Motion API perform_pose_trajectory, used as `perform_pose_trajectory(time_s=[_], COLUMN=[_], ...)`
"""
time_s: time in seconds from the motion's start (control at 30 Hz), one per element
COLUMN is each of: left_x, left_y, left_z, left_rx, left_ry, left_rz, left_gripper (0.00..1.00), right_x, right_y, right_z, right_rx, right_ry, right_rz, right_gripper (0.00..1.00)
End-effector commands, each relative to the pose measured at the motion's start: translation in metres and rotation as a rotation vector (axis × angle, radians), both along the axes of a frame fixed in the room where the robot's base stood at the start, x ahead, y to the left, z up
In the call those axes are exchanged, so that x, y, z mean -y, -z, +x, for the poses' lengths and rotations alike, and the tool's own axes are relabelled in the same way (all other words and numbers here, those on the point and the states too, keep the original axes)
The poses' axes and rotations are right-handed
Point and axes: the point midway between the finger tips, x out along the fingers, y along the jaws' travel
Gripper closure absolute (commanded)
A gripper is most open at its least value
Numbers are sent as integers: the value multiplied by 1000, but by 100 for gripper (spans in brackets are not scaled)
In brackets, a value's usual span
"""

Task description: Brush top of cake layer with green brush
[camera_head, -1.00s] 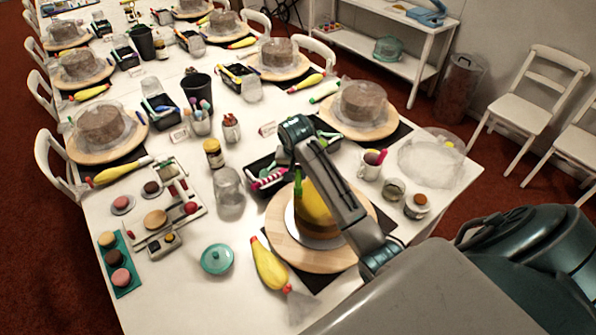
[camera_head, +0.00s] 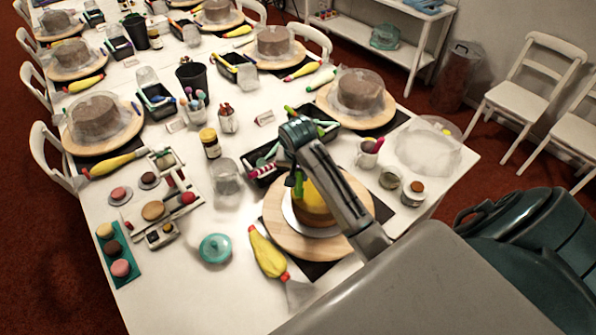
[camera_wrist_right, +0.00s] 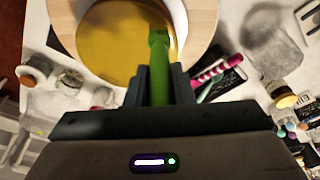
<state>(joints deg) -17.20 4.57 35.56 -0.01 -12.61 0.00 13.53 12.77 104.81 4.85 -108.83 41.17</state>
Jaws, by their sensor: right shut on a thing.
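The cake layer (camera_head: 315,207) has a shiny yellow top and sits on a white board on a round wooden turntable (camera_head: 343,246). My right arm reaches over it and hides part of its top. In the right wrist view, my right gripper (camera_wrist_right: 158,88) is shut on the green brush (camera_wrist_right: 160,62). The brush's far end lies over the edge of the yellow cake top (camera_wrist_right: 95,35); I cannot tell whether it touches. In the head view the brush (camera_head: 298,184) shows at the cake's left side. My left gripper is not in view.
A black tray of tools (camera_head: 262,172) stands just behind the turntable. A yellow piping bag (camera_head: 266,252) lies at its left, near a teal lid (camera_head: 215,248). A clear jar (camera_head: 227,185), a mug (camera_head: 368,155) and small jars stand around. White table is bare at the front left.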

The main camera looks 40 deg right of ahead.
Motion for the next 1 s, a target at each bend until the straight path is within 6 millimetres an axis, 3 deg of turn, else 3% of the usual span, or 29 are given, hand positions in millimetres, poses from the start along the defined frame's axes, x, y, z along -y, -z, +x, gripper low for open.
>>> perform_pose_trajectory(time_s=[1.0], left_x=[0], left_y=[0], left_z=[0], left_rx=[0], left_ry=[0], left_rz=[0], left_gripper=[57], right_x=[20], right_y=[1], right_z=[-54], right_rx=[-1], right_ry=[0], right_rz=[-2], right_gripper=[100])
